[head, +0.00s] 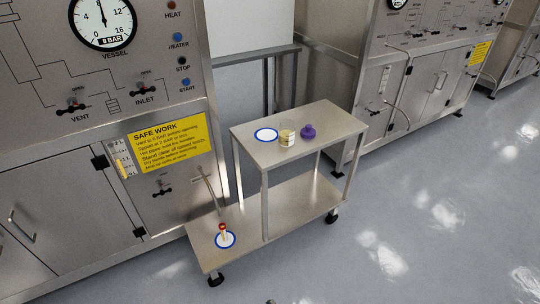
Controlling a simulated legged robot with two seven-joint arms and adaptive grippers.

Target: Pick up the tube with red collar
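The tube with the red collar (223,230) stands upright on a white disc with a blue rim (231,240). The disc lies on the low front end of a metal cart's lower shelf (203,258). The tube looks small and pale below its red top. Nothing touches it from above. Neither of my grippers shows clearly; only a tiny dark shape sits at the bottom edge, too small to identify.
The cart's upper shelf (300,112) holds another blue-rimmed white disc (266,135), a clear jar with yellowish contents (287,137) and a purple item (308,132). A steel control panel (165,85) stands close behind and left. The grey floor (400,230) at right is clear.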

